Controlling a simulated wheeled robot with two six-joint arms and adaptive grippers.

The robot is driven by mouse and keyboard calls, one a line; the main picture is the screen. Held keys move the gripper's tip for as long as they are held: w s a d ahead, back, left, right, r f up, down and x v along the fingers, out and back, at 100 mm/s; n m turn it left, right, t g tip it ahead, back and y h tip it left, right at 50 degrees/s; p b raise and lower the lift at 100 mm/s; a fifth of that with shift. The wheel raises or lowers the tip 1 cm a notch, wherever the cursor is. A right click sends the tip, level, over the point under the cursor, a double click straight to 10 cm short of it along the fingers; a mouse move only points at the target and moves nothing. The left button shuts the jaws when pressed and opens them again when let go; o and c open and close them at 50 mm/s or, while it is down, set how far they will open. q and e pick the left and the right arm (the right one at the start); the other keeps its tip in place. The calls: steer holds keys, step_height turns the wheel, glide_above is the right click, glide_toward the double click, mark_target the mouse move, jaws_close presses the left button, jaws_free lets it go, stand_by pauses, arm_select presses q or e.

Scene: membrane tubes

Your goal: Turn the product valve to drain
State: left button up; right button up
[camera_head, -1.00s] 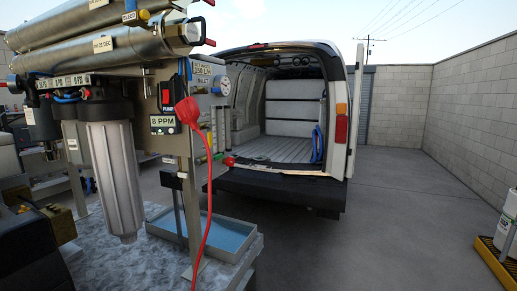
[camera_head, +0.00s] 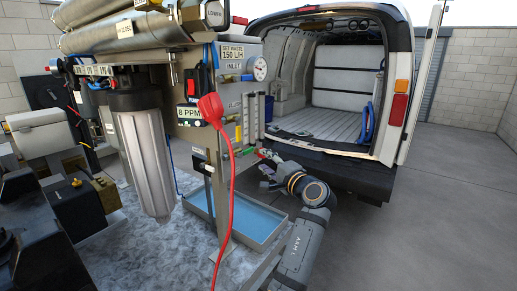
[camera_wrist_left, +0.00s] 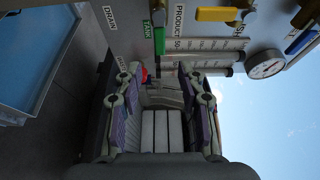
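In the left wrist view, turned on its side, the panel's valve area carries DRAIN, TANK and PRODUCT labels. A green valve handle (camera_wrist_left: 159,40) lies by the TANK label, between DRAIN and PRODUCT. My left gripper (camera_wrist_left: 162,76) is open and empty, its fingers spread below the handle in the picture, with an apparent gap. In the head view, my left gripper (camera_head: 268,167) is beside the panel's lower right side, near the clear tubes; its fingertips are small and unclear there. My right gripper is in neither view.
A yellow handle (camera_wrist_left: 215,14) and a gauge (camera_wrist_left: 266,65) are close by on the panel. A red cable (camera_head: 231,190) hangs in front of the stand. A blue-lined tray (camera_head: 256,219) lies below. The open van (camera_head: 335,120) stands behind; ground at right is clear.

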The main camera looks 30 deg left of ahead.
mark_target(250, 151)
arm_select(q)
steer(key=p+x, duration=0.4)
steer(key=x, duration=0.5)
steer(key=shift+a+r, duration=0.15)
steer(key=shift+a, duration=0.1)
steer(key=shift+w+a+p, duration=0.1)
steer(key=shift+a+p, duration=0.25)
steer(key=shift+a, duration=0.1)
jaws_close()
